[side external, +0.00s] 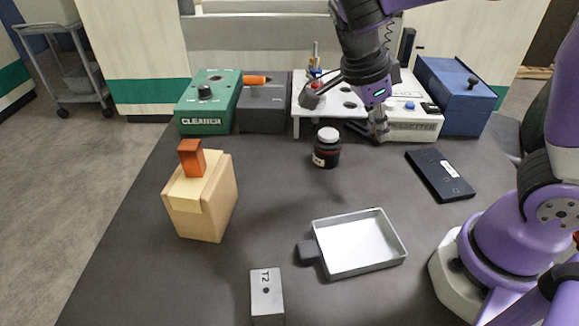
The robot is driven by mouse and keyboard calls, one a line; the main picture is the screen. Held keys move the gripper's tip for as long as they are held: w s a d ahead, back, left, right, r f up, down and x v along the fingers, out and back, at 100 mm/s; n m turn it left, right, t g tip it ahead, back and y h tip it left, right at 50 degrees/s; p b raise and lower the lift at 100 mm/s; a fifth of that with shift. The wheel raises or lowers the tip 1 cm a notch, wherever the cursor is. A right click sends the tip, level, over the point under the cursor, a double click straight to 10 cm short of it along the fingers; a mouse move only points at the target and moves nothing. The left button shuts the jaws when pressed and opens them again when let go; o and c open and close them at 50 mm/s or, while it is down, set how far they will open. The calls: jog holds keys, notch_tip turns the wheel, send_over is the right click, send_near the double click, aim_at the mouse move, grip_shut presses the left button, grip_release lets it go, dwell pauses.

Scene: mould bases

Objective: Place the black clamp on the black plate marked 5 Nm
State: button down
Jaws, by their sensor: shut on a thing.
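My gripper (377,128) is in front of the white rack at the back of the table, pointing down. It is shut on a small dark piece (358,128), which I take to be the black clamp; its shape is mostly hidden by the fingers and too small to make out. The black plate (440,175) lies flat on the table at the right, with a small white label whose writing is too small to read. My gripper is to the left of the plate and farther back, apart from it.
A dark jar (327,151) with a white lid stands left of my gripper. A shallow metal tray (378,270) lies in front. A tan box (205,205) bears an orange block (191,157). Green (208,103) and blue (455,93) boxes line the back.

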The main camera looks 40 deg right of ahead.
jog(key=s+d+m+g+y, duration=0.2)
jog(key=s+d+m, duration=0.25)
jog(key=m, duration=0.35)
send_over(445, 172)
jog(key=w, duration=0.2)
jog(key=f, duration=0.6)
jog(key=shift+s+a, duration=0.15)
jog(key=shift+a, duration=0.2)
jog(key=shift+f, duration=2)
jog(key=shift+f, duration=0.15)
jog(key=c, duration=0.9)
grip_release()
